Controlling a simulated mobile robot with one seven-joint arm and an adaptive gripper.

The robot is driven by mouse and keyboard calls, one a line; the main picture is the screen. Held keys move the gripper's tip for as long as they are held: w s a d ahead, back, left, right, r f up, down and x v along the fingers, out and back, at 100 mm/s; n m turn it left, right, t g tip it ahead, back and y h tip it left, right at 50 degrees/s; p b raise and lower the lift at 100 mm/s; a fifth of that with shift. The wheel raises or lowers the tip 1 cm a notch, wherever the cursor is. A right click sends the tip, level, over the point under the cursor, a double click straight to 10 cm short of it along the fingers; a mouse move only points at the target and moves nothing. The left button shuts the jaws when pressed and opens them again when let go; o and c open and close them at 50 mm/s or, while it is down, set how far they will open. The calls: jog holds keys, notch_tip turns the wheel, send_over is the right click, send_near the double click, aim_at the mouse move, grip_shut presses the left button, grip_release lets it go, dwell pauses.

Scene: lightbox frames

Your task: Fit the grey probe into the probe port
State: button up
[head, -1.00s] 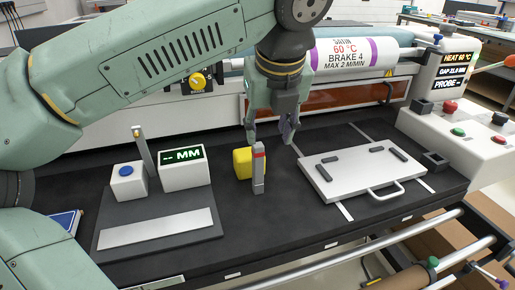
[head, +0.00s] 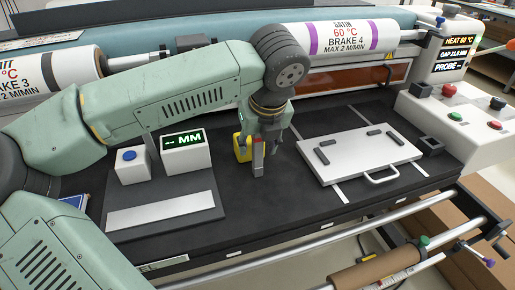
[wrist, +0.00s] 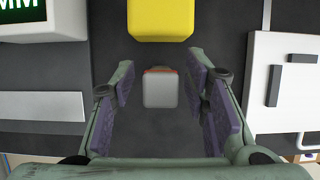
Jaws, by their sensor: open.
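The grey probe (head: 258,166) is a small upright grey block with a red band near its top, standing on the dark bench top. My gripper (head: 259,145) points down over it, open, with a finger at either side of the probe's upper part. In the wrist view the probe (wrist: 160,90) shows from above between the open fingers (wrist: 160,92), with a gap on both sides. A dark square socket (head: 431,147), which looks like the probe port, sits at the right beside the control box. It is out of the wrist view.
A yellow block (head: 241,148) stands close behind the probe. A white plate with a handle (head: 360,155) lies between the probe and the socket. A gauge with an MM display (head: 185,150) stands on a grey base at left. Rollers run along the front.

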jog(key=shift+c, duration=0.2)
grip_shut()
dwell(0.4)
